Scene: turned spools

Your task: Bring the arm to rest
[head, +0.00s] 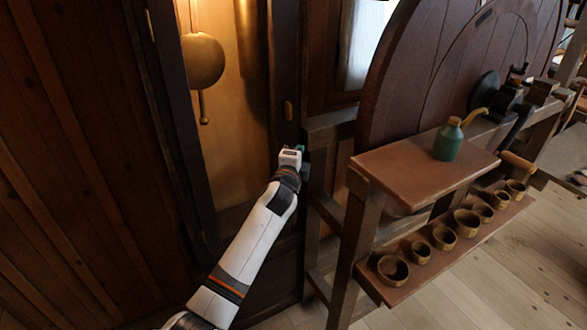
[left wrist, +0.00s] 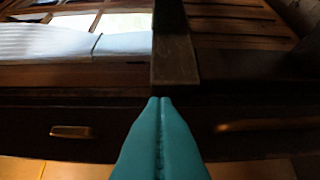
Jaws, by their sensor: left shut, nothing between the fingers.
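My left arm (head: 250,240) reaches up from the bottom of the head view. Its gripper (head: 300,150) is in front of the dark wooden frame between the clock case and the wheel bench. In the left wrist view the teal fingers of the gripper (left wrist: 160,100) are pressed together with nothing between them. A dark wooden post (left wrist: 174,60) stands just beyond the fingertips; I cannot tell whether they touch it. My right gripper is not in view.
A tall case with a brass pendulum (head: 203,62) stands behind my left arm. To the right, a wooden shelf (head: 410,165) holds a green bottle (head: 448,140). A lower shelf (head: 450,262) holds several small cups. A large wooden wheel (head: 420,80) rises behind. Open plank floor (head: 520,270) lies at right.

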